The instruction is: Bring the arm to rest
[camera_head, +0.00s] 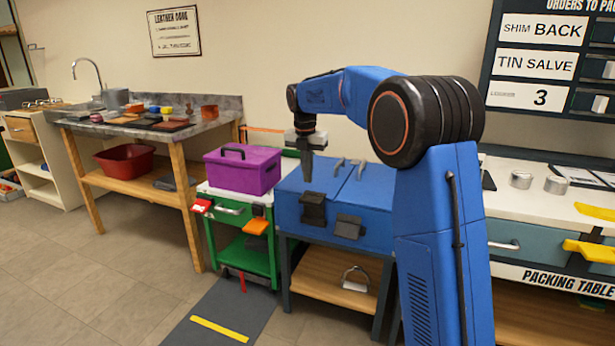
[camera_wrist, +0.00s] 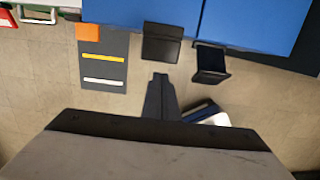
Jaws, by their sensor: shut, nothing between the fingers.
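My arm (camera_head: 345,88) is blue and black. It reaches left from its column in the head view and bends down at the wrist. My gripper (camera_head: 308,168) points down above the front left part of a blue chest (camera_head: 378,187). Its fingers are together and hold nothing. In the wrist view the shut fingers (camera_wrist: 160,80) lie below a black latch (camera_wrist: 162,42) on the chest's front. The fingers look apart from the chest; the exact gap cannot be told.
A purple box (camera_head: 243,170) stands on a green cart (camera_head: 241,246) to the left. A packing table (camera_head: 545,205) is at the right. A workbench (camera_head: 215,118) stands farther left. A stirrup (camera_head: 356,279) lies on the shelf under the chest. Floor (camera_head: 90,295) at front left is clear.

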